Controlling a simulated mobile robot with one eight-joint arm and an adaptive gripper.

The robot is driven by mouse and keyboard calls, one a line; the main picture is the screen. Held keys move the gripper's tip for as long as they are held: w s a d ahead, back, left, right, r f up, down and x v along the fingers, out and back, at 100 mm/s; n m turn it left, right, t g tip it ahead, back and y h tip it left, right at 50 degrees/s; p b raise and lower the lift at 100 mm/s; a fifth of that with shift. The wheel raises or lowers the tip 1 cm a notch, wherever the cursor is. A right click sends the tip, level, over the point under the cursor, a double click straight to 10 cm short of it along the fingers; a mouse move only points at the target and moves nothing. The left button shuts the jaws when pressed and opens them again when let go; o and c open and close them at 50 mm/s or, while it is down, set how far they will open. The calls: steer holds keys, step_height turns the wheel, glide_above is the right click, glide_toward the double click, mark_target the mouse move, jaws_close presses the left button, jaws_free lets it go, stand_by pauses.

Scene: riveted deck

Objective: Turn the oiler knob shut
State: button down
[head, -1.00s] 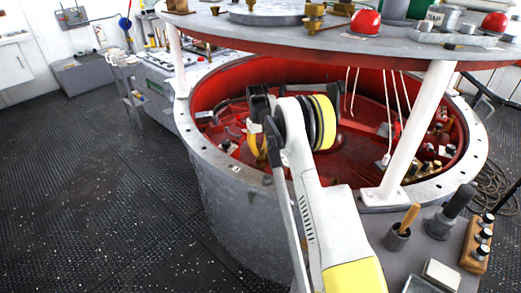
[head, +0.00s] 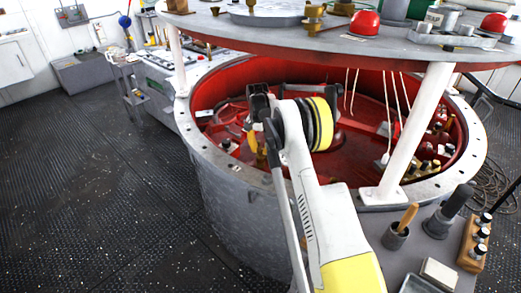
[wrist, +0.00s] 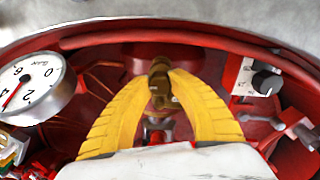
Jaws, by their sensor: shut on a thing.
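In the wrist view, a small brass-brown oiler knob (wrist: 159,84) stands upright in the red basin. My gripper's two yellow fingers (wrist: 160,76) reach around it from left and right, and their tips close on its upper part. In the head view, my gripper (head: 256,155) reaches down inside the red-lined drum (head: 222,185), mostly behind my own arm. The knob is hidden there. I cannot tell from the frames how far the knob is turned.
In the wrist view, a round white gauge (wrist: 25,88) is at the left, and a black dial on a white plate (wrist: 265,82) is at the right. A white post (head: 418,130) and hanging cords (head: 388,115) stand near my arm. A round tabletop (head: 330,38) overhangs the drum.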

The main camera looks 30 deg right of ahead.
mark_target(259, 149)
steer(key=shift+m, duration=0.5)
steer(key=c, duration=1.2)
jaws_free()
steer(key=shift+o, duration=0.2)
steer(key=shift+r, duration=0.1)
step_height(259, 149, up, 12)
steer(key=shift+w+a, duration=0.2)
